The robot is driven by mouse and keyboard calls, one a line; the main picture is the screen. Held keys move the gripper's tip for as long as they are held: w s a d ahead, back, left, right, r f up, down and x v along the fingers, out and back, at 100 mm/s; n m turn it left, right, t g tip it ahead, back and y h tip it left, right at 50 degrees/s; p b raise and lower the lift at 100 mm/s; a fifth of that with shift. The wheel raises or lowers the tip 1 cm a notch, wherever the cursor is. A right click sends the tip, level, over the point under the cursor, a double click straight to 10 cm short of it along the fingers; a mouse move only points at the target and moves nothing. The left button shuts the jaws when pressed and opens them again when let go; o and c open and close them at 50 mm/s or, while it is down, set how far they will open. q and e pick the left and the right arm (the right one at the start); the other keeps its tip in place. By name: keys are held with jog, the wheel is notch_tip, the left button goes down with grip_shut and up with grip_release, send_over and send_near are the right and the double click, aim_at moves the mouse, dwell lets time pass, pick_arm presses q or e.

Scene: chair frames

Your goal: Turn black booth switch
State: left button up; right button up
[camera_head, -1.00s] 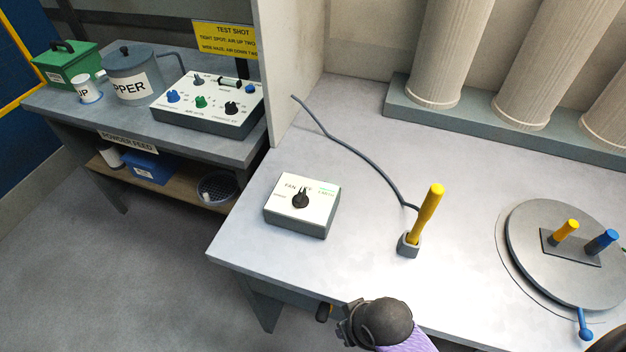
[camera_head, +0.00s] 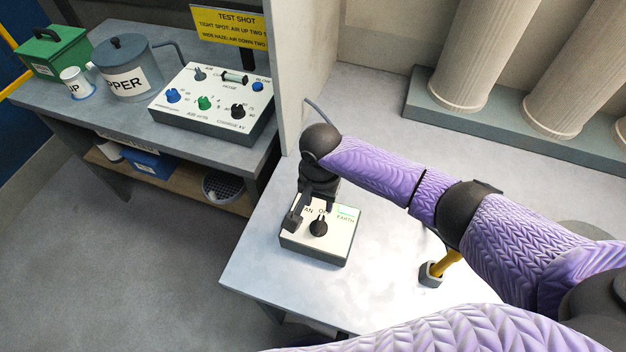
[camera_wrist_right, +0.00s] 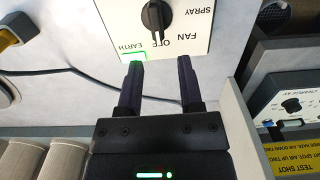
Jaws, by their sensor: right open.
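The black booth switch (camera_head: 318,228) is a pointer knob on a small box (camera_head: 345,250) with a white top and grey sides, on the grey table. The top reads FAN, OFF and EARTH, and in the right wrist view SPRAY, with a green mark by EARTH. In that view the knob (camera_wrist_right: 157,17) has its white line toward OFF. My right gripper (camera_head: 311,212) is over the box's far edge, open and empty. Its fingertips (camera_wrist_right: 160,63) stand apart, short of the knob and not touching it. My left gripper is not in view.
A yellow-handled tool (camera_head: 447,263) stands in a holder right of the box, partly behind my arm. A partition wall (camera_head: 303,70) rises behind the box. A side table holds a knob panel (camera_head: 213,103), a hopper (camera_head: 127,70) and a green box (camera_head: 53,52).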

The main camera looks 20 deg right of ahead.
aim_at(319, 223)
jog(key=shift+s+f+b, duration=0.5)
jog(key=shift+b, duration=0.15)
notch_tip(319, 223, down, 4)
jog(key=b, duration=0.5)
jog(key=shift+f, duration=0.15)
notch_tip(319, 223, down, 2)
jog(key=shift+f, duration=0.15)
jog(key=shift+w, duration=0.1)
grip_shut()
jog(key=n, duration=0.4)
jog(key=shift+n, duration=0.4)
jog(key=n, duration=0.6)
jog(key=shift+n, duration=0.3)
jog(key=n, duration=0.6)
jog(key=shift+o, duration=0.4)
grip_release()
jog(key=shift+o, duration=0.8)
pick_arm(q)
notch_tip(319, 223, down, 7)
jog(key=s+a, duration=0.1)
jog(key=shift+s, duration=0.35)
